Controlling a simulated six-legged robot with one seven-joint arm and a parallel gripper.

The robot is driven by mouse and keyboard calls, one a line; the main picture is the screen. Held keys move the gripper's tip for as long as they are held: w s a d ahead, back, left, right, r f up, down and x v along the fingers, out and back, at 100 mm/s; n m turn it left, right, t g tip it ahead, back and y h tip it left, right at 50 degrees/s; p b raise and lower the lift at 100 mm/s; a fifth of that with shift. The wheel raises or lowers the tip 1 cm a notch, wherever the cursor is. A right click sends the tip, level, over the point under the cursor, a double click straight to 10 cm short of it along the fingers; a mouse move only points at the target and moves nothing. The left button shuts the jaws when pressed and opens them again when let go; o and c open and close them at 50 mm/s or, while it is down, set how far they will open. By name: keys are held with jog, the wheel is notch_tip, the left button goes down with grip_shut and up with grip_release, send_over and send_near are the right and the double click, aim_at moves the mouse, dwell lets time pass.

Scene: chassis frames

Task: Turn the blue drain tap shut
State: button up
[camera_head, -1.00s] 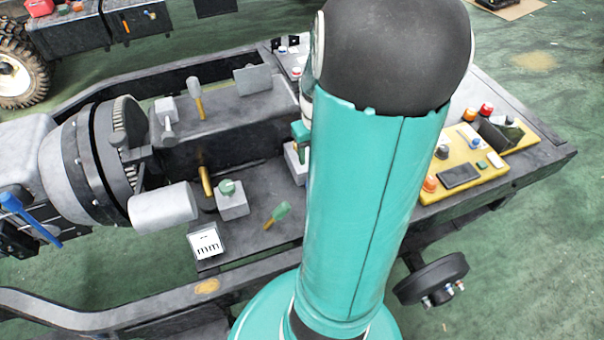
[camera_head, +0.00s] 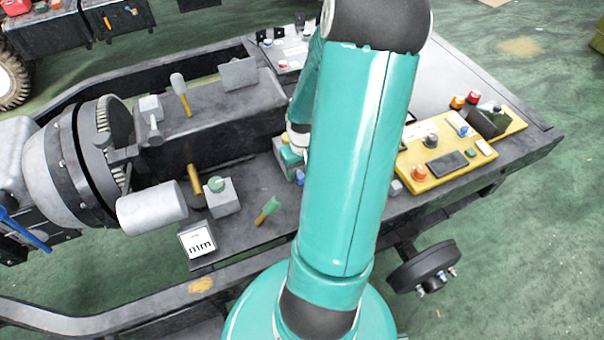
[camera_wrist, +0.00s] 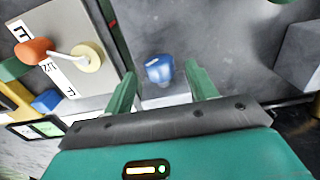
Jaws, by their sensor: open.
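The blue tap (camera_wrist: 159,69) is a rounded blue knob on a small grey block in the wrist view. My gripper (camera_wrist: 160,74) is open, with one green finger on each side of the knob in the picture. I cannot tell whether either finger touches it. In the head view, a small blue piece (camera_head: 299,177) shows just left of my arm and may be this tap. My gripper's fingers are hidden behind my arm there.
In the wrist view, a plate with an orange knob (camera_wrist: 34,50) and a pale lever (camera_wrist: 80,56) stands left; a grey block (camera_wrist: 300,58) stands right. In the head view, a yellow control panel (camera_head: 440,178) lies right of my arm, and a green-topped block (camera_head: 222,200) left.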

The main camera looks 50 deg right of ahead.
jog(key=shift+f, duration=1.15)
jog(key=c, duration=1)
jog(key=shift+d, duration=0.1)
jog(key=shift+y, duration=0.3)
jog(key=t+y, duration=0.2)
jog(key=y, duration=0.1)
jog(key=shift+s+d+f, duration=0.1)
jog(key=shift+s+d, duration=0.05)
jog(key=shift+d, duration=0.25)
jog(key=shift+s+d+f+t+y, duration=0.1)
jog(key=shift+t+y, duration=0.55)
jog(key=shift+y, duration=0.4)
jog(key=shift+d+f+t+y, duration=0.1)
jog(key=shift+t+y, duration=0.55)
jog(key=shift+y, duration=0.4)
